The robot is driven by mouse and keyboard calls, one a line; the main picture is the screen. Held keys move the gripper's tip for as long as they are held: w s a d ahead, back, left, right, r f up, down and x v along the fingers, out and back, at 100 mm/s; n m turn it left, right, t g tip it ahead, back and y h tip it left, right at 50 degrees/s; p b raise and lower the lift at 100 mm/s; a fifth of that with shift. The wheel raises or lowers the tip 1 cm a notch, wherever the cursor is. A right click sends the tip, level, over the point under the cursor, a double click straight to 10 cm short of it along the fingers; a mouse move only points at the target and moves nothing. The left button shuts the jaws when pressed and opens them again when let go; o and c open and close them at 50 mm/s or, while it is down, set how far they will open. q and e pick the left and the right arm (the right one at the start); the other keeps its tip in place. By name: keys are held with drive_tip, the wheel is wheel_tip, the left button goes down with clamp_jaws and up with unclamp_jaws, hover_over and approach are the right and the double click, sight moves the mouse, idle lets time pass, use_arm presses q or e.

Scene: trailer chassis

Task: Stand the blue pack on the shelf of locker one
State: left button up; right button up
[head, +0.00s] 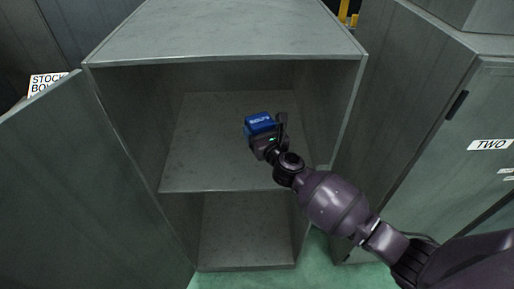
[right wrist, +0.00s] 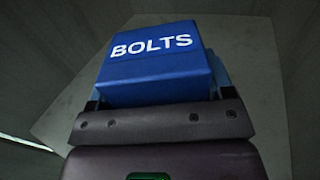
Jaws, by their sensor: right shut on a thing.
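The blue pack (head: 260,123), marked BOLTS in white, is held by my right gripper (head: 266,133) inside an open grey locker (head: 228,38). The blue pack also fills the middle of the right wrist view (right wrist: 155,65), between the fingers of the right gripper (right wrist: 160,98). In the head view the pack appears over the locker's middle shelf (head: 205,160). I cannot tell whether its underside touches the shelf. My left gripper is not in view. No number shows on this open locker.
The locker's open door (head: 90,190) swings out at left. A closed locker labelled TWO (head: 490,145) stands at right. A lower compartment floor (head: 245,230) is empty. The shelf around the pack is bare.

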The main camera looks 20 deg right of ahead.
wheel_tip(320, 180, down, 3)
drive_tip(key=shift+r+b, duration=0.2)
drive_tip(key=shift+b, duration=0.2)
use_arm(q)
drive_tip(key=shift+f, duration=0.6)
use_arm(e)
wheel_tip(320, 180, down, 4)
drive_tip(key=b, duration=0.2)
drive_tip(key=shift+f+b, duration=0.25)
drive_tip(key=shift+b, duration=0.1)
drive_tip(key=shift+r, duration=0.25)
drive_tip(key=shift+f, duration=0.3)
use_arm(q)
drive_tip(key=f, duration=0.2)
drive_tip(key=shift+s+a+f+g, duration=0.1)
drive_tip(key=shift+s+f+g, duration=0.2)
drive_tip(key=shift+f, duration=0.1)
use_arm(e)
drive_tip(key=o, duration=1.1)
drive_tip(key=shift+r, duration=0.1)
